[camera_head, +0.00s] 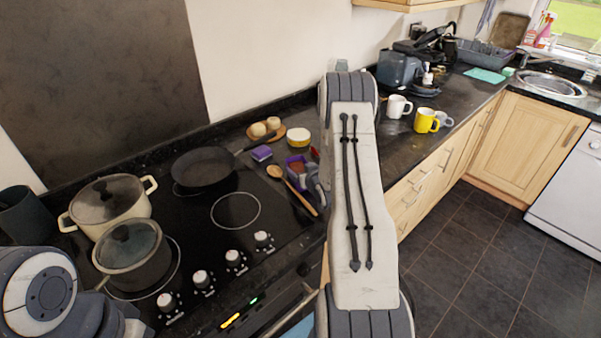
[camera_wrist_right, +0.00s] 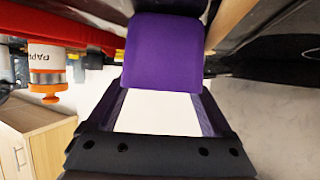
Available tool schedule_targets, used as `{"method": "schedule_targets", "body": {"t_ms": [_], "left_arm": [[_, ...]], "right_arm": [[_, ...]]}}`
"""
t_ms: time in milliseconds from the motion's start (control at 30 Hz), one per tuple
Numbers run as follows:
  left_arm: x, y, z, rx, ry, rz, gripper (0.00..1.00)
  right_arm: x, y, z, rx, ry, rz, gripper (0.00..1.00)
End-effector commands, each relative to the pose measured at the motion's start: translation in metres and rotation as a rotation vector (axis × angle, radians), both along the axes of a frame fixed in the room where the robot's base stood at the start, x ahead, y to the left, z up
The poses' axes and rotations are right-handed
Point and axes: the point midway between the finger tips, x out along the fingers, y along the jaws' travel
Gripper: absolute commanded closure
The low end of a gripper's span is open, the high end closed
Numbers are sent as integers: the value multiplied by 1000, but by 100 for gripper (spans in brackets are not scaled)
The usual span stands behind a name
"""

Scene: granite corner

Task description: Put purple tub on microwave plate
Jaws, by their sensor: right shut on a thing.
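The purple tub (camera_head: 298,168) with brown contents is at the right edge of the hob, beside a wooden spoon. My right gripper (camera_head: 314,182) is shut on it, partly hidden by my right forearm. In the right wrist view the tub's plain purple side (camera_wrist_right: 165,50) sits between the two fingers of the right gripper (camera_wrist_right: 163,90). I cannot tell if the tub is resting on the counter or just lifted. No microwave or plate for it shows in either view. My left arm shows at the lower left, its gripper out of view.
A frying pan (camera_head: 204,166) and pots (camera_head: 110,202) stand left. Mugs (camera_head: 426,121) stand right. A paprika jar (camera_wrist_right: 47,70) is nearby.

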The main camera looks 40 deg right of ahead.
Motion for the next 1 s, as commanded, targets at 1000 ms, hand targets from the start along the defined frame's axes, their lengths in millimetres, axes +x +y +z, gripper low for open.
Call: {"method": "schedule_targets", "body": {"t_ms": [1000], "left_arm": [[0, 0, -33, 0, 0, -1, 55]], "right_arm": [[-75, -84, 107, -2, -2, -1, 100]]}}
